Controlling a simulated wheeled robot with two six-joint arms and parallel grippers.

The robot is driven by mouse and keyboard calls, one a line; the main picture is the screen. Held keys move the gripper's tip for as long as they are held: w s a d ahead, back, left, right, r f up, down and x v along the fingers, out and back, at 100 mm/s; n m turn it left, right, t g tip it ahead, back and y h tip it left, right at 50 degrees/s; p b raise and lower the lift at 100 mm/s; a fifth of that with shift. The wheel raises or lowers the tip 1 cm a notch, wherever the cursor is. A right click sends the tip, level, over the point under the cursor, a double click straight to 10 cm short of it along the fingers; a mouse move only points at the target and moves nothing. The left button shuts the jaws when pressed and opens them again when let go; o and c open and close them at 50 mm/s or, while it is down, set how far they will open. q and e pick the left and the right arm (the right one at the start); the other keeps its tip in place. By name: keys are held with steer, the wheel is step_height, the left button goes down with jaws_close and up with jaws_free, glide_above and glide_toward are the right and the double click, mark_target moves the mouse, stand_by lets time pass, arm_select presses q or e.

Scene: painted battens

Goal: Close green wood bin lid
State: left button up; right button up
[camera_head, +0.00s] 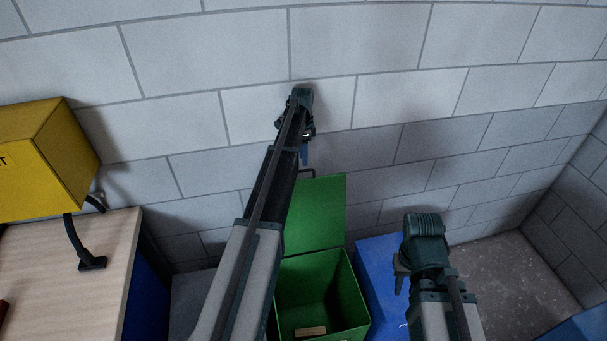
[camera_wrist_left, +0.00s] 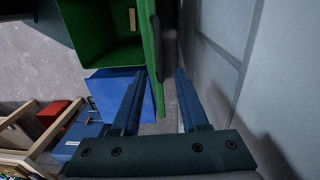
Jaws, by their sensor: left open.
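The green wood bin (camera_head: 362,310) stands by the wall with its top open. Its green lid (camera_head: 318,215) stands raised, close to the wall, with a dark handle (camera_head: 307,172) at its upper edge. My left gripper (camera_head: 304,155) is just above the lid's top edge. In the left wrist view my left gripper (camera_wrist_left: 160,74) is open, and the lid (camera_wrist_left: 152,50) shows nearly edge-on between its two blue fingers. I cannot tell whether they touch it. My right gripper (camera_head: 400,277) hangs over the blue bin, its fingers mostly hidden.
A wooden piece (camera_head: 310,331) lies inside the green bin. A blue bin (camera_head: 376,262) stands directly right of it. A wooden-topped table (camera_head: 105,265) and a yellow box (camera_head: 45,160) are at left. The block wall (camera_head: 400,100) is close behind the lid. Bare floor lies at right.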

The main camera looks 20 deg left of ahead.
arm_select(q)
step_height(320, 180, down, 5)
steer(key=b, duration=0.3)
steer(key=shift+s+d+b, duration=0.1)
steer(key=shift+b, duration=0.3)
steer(key=shift+r, duration=0.1)
jaws_close()
stand_by(0.9)
